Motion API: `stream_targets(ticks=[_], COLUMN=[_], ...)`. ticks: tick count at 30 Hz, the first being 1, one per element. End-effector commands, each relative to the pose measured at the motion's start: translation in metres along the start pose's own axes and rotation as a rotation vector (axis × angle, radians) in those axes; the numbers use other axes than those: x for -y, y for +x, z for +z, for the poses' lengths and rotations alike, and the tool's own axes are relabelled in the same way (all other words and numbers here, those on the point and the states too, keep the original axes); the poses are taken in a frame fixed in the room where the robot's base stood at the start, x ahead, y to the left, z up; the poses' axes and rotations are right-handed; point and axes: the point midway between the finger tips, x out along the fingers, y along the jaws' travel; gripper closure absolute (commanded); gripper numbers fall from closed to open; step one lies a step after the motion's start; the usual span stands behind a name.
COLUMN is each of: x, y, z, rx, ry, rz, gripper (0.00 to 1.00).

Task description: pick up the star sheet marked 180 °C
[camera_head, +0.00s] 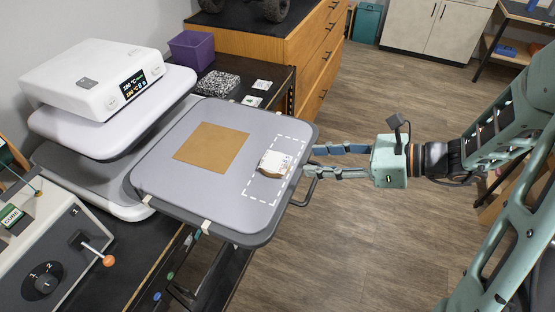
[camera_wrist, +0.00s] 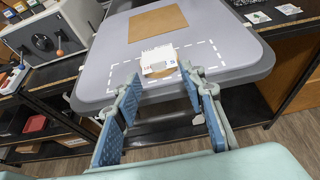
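A small white sheet or stack with fine print and a brown edge (camera_head: 275,162) lies inside the dashed rectangle on the grey press platen (camera_head: 165,185). It also shows in the wrist view (camera_wrist: 158,58). I cannot read a star or 180 °C on it. My gripper (camera_head: 310,160) comes in from the right at the platen's handle edge. In the wrist view my gripper (camera_wrist: 162,80) has its two blue-padded fingers wide apart with nothing between them. The fingertips are just short of the sheet, one toward each side.
A brown square sheet (camera_head: 211,148) lies on the platen. The platen's handle (camera_head: 304,190) sticks out below my fingers. The white press head (camera_head: 95,80) with a lit display stands left. Small white cards (camera_head: 262,85) lie on the black shelf behind. A control box (camera_head: 45,250) stands front left.

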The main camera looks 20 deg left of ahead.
Motion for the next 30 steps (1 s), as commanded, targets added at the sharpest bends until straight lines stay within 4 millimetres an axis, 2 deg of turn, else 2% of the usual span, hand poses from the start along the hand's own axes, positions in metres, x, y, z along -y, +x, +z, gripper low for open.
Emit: stream_targets(ticks=[12, 20, 28, 30], x=[-0.004, -0.004, -0.004, -0.004], y=[0.05, 0.054, 0.053, 0.053], z=[-0.003, -0.003, -0.003, -0.003], rx=[-0.001, -0.001, -0.001, -0.001], ry=[0.0, -0.001, -0.001, -0.001], rz=[0.003, 0.001, 0.001, 0.001], gripper=[0.62, 0.62, 0.9, 0.93])
